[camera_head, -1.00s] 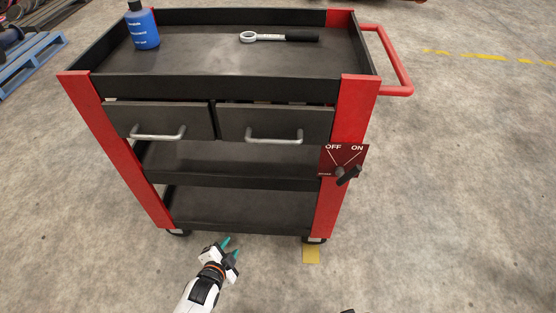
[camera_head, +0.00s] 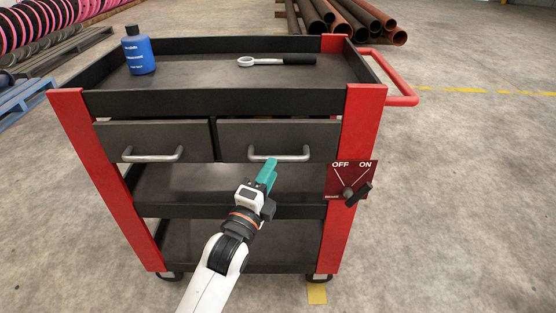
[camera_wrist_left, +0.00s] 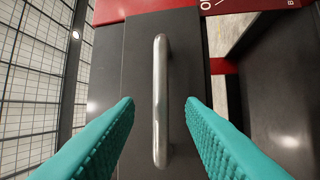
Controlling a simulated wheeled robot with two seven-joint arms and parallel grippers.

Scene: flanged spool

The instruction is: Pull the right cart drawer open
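The right drawer (camera_head: 279,138) is a dark grey front in the red and black cart, with a silver bar handle (camera_head: 278,155). It looks shut or nearly so; I cannot tell exactly. My left gripper (camera_head: 268,171) is in front of this handle, with teal fingers. In the left wrist view the fingers are open, one on each side of the handle (camera_wrist_left: 160,100), not closed on it. I cannot tell how far the fingertips reach past the bar. My right gripper is out of view.
The left drawer (camera_head: 154,141) has its own handle. An OFF/ON switch panel (camera_head: 346,178) sits on the right red post. Pipes (camera_head: 340,17) are behind; open floor surrounds the cart.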

